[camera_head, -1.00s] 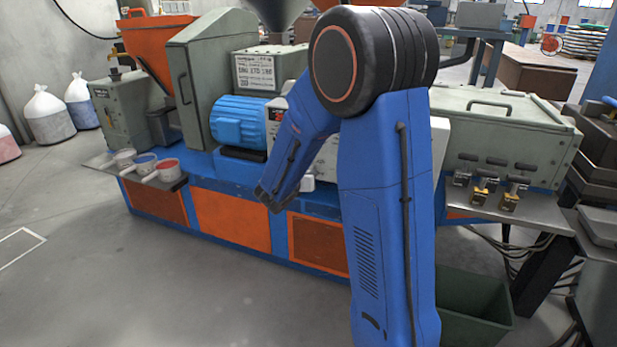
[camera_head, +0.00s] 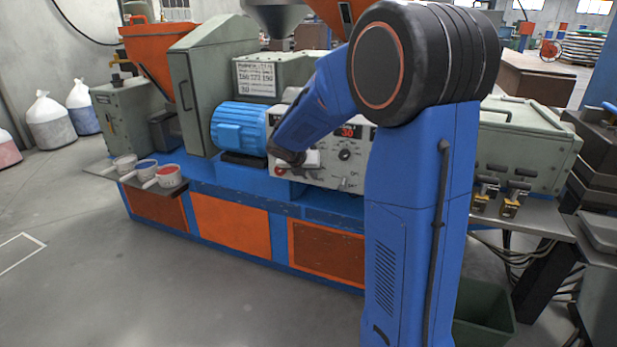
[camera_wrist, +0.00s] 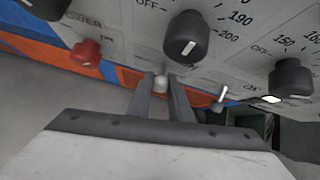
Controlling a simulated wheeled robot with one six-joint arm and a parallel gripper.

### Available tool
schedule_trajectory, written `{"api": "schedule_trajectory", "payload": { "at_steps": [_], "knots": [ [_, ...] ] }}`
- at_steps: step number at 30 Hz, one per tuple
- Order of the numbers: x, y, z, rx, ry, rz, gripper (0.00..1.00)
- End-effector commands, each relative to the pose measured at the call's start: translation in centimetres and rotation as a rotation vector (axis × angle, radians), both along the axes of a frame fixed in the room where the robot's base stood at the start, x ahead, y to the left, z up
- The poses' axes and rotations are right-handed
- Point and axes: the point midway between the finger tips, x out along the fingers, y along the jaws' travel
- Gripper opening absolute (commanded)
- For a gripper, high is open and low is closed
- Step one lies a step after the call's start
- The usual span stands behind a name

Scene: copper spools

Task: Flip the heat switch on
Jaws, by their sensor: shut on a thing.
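The white control panel (camera_head: 352,165) is on the machine's front, partly behind my arm in the head view. In the wrist view my gripper (camera_wrist: 161,84) is at the lower part of this panel. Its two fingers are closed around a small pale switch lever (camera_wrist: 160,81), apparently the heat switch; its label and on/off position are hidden. A second silver toggle (camera_wrist: 221,97) stands to the right, apart from the fingers. A red knob (camera_wrist: 88,52) is to the left. Black dials sit above, the nearest (camera_wrist: 187,37) just above right of the fingertips.
The blue motor (camera_head: 239,126) sits left of my wrist in the head view. Small tubs, one of them with red contents (camera_head: 169,176), stand on a shelf at the left. Metal clamps (camera_head: 515,197) stand on the right shelf. The floor in front is open.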

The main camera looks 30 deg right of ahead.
Motion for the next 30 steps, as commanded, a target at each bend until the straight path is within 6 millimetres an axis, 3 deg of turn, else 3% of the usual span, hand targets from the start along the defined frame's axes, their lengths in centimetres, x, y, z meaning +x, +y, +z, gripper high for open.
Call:
{"api": "schedule_trajectory", "payload": {
  "at_steps": [30],
  "knots": [
    [0.34,-0.14,0.68,0.117,0.089,0.003,0.00]
  ]
}}
